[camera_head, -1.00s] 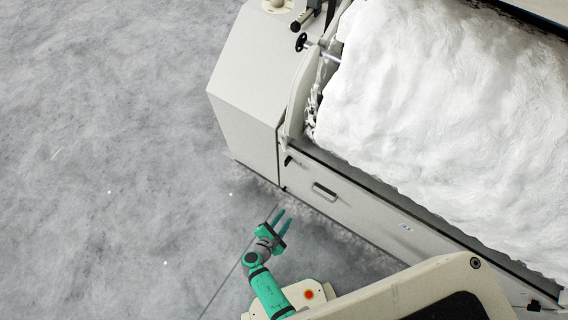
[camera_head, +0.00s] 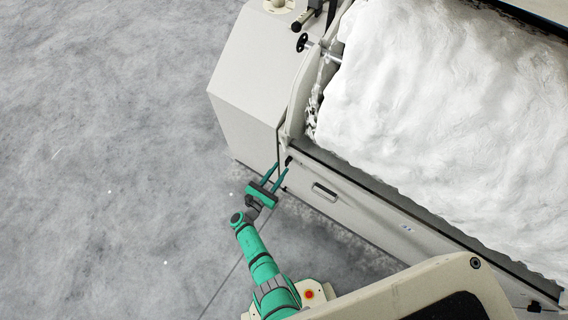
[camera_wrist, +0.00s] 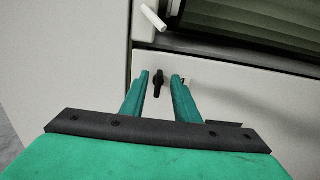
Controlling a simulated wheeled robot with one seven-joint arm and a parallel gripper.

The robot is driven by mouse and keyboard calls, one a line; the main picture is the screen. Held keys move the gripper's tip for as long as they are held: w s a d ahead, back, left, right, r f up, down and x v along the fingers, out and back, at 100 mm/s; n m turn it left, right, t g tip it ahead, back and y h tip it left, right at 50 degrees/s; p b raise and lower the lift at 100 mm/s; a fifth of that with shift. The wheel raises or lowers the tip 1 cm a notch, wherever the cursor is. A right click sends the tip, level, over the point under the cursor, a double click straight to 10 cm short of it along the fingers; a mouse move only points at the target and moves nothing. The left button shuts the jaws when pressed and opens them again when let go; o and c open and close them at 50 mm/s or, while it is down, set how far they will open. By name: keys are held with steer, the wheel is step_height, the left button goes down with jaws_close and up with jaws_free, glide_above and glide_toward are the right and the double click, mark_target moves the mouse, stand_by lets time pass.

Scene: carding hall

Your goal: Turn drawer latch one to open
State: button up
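The drawer latch (camera_wrist: 158,83) is a small black knob on the pale panel. In the wrist view it stands upright between my two green fingers and seems a little beyond their tips. In the head view the latch (camera_head: 288,161) is a dark spot at the left end of the drawer front (camera_head: 360,205). My gripper (camera_head: 277,172) is open, with its fingers pointing at the latch; it also shows in the wrist view (camera_wrist: 160,76). I cannot tell whether either finger touches the latch.
The drawer front has a recessed handle (camera_head: 325,191) right of the latch. White fibre (camera_head: 440,120) fills the machine above. A white peg (camera_wrist: 153,17) juts out above the latch. The grey floor (camera_head: 110,150) to the left is clear.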

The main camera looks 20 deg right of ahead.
mark_target(286, 162)
steer(key=shift+x, duration=2.2)
jaws_close()
